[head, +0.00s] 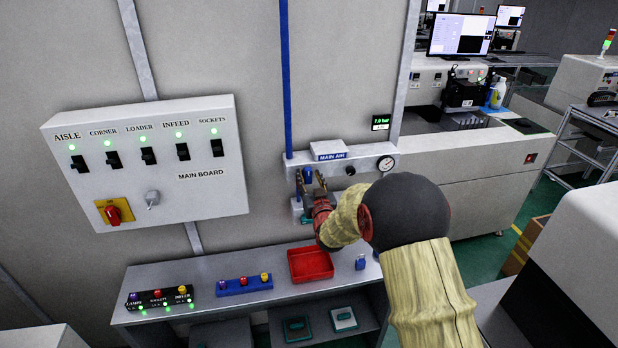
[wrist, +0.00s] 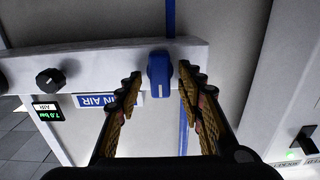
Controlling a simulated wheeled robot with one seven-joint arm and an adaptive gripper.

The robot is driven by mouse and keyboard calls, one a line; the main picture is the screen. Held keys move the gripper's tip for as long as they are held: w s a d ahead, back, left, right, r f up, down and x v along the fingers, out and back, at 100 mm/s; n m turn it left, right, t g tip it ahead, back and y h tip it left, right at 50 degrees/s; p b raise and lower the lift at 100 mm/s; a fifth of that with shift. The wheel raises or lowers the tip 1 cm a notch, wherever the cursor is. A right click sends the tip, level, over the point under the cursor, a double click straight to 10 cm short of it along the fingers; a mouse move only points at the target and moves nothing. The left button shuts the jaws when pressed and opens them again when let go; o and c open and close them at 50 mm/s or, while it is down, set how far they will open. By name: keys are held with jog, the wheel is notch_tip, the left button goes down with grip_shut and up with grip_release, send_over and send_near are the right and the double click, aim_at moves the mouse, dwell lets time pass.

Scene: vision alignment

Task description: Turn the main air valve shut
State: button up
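The main air valve is a blue handle (head: 308,174) on a light grey wall panel labelled MAIN AIR (head: 333,156), below a vertical blue pipe. In the wrist view, which appears upside down, the blue handle (wrist: 160,72) lies between my fingertips, its long side roughly in line with the blue pipe. My gripper (wrist: 160,80) is open, with one finger on each side of the handle and visible gaps. In the head view my gripper (head: 313,186) reaches the panel from below, and my arm hides part of the panel's lower side.
A black knob (head: 350,171), a round gauge (head: 385,163) and a green display (head: 381,122) reading about 7.0 bar are right of the valve. The main board (head: 150,160) with several switches hangs left. Below, a grey shelf (head: 215,268) carries a red tray (head: 311,277) and button boxes.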

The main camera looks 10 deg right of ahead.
jog(key=shift+w, duration=0.25)
jog(key=shift+c, duration=0.5)
grip_shut()
